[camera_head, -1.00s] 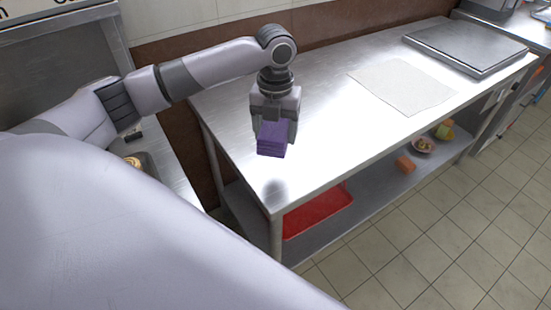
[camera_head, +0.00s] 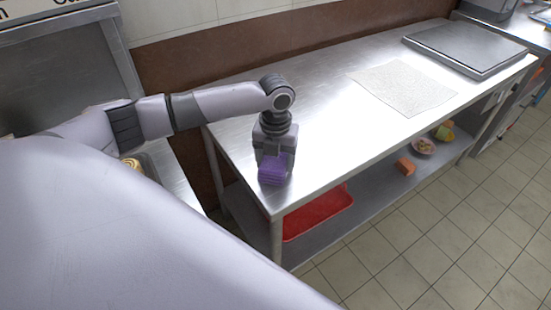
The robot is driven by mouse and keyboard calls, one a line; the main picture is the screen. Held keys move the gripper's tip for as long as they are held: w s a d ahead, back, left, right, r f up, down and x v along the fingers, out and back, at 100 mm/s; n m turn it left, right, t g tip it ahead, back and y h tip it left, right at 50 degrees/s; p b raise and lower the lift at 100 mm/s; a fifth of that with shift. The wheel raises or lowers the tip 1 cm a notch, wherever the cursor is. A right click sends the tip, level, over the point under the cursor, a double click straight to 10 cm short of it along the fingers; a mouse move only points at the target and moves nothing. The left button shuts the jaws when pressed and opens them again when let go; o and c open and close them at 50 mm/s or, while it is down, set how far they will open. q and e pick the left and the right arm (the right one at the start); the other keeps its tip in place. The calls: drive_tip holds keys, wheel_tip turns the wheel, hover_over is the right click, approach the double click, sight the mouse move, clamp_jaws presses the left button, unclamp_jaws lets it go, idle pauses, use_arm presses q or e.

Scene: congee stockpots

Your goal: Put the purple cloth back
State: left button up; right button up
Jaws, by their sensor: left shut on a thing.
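The purple cloth (camera_head: 272,170) is a small folded block, seen in the head view near the front left corner of the steel table (camera_head: 318,132). My left gripper (camera_head: 274,157) points down and is shut on the purple cloth. The cloth is at or just above the table top; I cannot tell whether it touches. My right gripper is not in view.
A pale mat (camera_head: 404,87) lies on the table, with a flat grey metal slab (camera_head: 464,48) behind it at the right. The lower shelf holds a red tray (camera_head: 318,213), an orange block (camera_head: 404,165) and a bowl (camera_head: 424,146). The table's middle is clear.

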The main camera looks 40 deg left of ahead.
use_arm(q)
drive_tip(key=o, duration=1.1)
drive_tip(key=shift+f, duration=0.1)
wheel_tip(320, 180, up, 12)
drive_tip(key=shift+r, duration=0.2)
